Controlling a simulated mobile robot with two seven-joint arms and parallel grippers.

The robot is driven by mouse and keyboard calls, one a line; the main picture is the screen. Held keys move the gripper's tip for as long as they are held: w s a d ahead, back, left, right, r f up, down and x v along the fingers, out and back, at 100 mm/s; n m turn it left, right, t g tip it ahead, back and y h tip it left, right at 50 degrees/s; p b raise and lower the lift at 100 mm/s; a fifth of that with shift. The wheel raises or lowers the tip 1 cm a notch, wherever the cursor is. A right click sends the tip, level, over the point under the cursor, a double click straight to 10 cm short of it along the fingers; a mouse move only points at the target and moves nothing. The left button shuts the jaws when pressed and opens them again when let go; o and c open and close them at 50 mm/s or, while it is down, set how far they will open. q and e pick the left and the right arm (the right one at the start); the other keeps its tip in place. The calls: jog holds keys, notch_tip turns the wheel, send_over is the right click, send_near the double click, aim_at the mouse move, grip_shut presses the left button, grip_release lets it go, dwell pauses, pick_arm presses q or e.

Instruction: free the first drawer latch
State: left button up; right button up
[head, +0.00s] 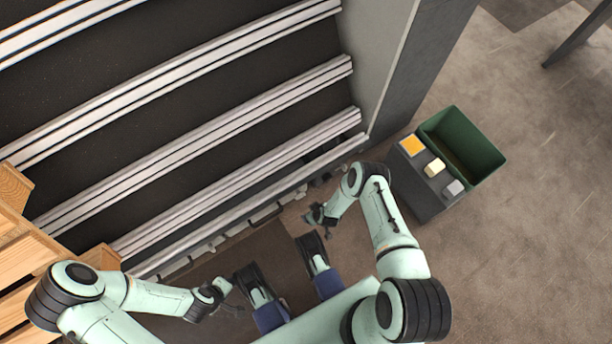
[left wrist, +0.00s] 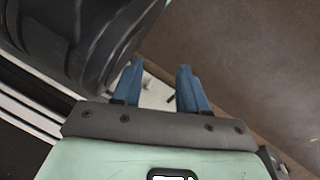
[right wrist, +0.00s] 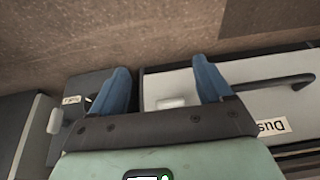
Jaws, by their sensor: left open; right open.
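A low row of drawer fronts shows in the right wrist view, one pale front (right wrist: 230,85) with a black bar handle (right wrist: 276,83) and an upside-down label (right wrist: 271,127). A small pale block, apparently a latch (right wrist: 172,102), sits on it. My right gripper (right wrist: 165,82) is open, its blue fingers on either side of that block in the picture; contact is not clear. A similar pale piece (right wrist: 55,120) is on the neighbouring unit at left. In the head view my right gripper (head: 318,214) is near the row's right end. My left gripper (left wrist: 153,75) is open and empty.
Long metal rails (head: 210,120) run across the gantry above the drawers. Wooden pallets (head: 15,250) are at left.

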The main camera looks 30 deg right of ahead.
pick_arm(q)
jog(key=shift+w+d+r+t+p, duration=0.15)
jog(key=shift+w+r+t+p, duration=0.2)
jog(key=shift+w+r, duration=0.55)
pick_arm(e)
jog(key=s, duration=0.3)
jog(key=shift+s+d, duration=0.2)
jog(key=shift+s, duration=0.2)
pick_arm(q)
jog(key=shift+w+f, duration=0.1)
